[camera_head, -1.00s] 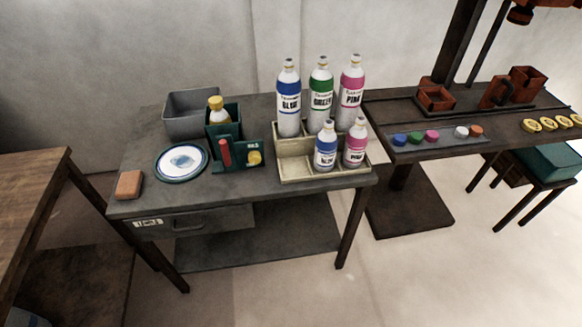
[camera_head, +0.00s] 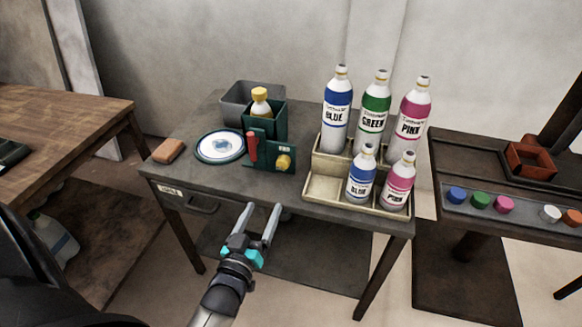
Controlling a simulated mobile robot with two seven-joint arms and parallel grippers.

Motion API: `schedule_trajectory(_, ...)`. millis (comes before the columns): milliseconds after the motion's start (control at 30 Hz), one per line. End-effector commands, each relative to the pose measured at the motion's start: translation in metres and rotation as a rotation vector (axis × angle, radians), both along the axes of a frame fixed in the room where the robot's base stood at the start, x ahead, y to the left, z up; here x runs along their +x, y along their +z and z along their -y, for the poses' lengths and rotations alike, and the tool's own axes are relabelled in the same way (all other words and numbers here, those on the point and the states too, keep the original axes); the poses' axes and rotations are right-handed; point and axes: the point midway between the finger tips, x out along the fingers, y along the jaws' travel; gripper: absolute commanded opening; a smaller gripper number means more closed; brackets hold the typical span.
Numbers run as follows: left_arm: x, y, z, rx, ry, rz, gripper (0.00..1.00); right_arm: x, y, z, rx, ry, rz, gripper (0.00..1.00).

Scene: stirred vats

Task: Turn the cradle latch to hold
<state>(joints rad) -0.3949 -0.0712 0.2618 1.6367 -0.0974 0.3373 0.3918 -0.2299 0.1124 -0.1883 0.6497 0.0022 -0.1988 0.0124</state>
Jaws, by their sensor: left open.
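A dark green cradle (camera_head: 266,150) stands on the grey table and holds a bottle with a yellow cap (camera_head: 261,103). On its front are an upright red lever (camera_head: 252,148) and a round yellow knob (camera_head: 283,162). A small label sits above the knob. I cannot tell which of the two is the latch, and the label is too small to read. My left gripper (camera_head: 263,206) is open and empty in front of the table, nearer to me than the cradle and apart from it. My right gripper is not in view.
A beige stepped rack (camera_head: 323,188) with several labelled bottles stands right of the cradle. A white-and-blue plate (camera_head: 220,146), an orange block (camera_head: 168,151) and a grey bin (camera_head: 238,104) are left and behind. The table (camera_head: 205,182) is bare in front of the cradle.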

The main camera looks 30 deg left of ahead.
Motion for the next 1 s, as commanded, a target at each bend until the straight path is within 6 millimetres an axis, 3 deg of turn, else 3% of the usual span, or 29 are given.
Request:
schedule_trajectory(300, 0.047, 0.0, -0.011, 0.003, -0.001, 0.005, 0.73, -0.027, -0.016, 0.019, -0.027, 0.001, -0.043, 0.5)
schedule_trajectory(433, 0.07, -0.001, -0.017, 0.003, -0.001, 0.003, 0.73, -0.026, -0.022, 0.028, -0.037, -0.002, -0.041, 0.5)
schedule_trajectory(467, 0.075, -0.001, -0.018, 0.002, 0.0, 0.002, 0.73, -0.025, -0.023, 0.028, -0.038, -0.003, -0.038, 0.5)
schedule_trajectory(600, 0.099, -0.001, -0.024, 0.003, 0.0, 0.001, 0.73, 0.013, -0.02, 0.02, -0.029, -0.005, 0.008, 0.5)
schedule_trajectory(1000, 0.138, -0.001, -0.033, 0.002, -0.001, 0.0, 0.73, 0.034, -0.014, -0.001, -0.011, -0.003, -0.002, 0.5)
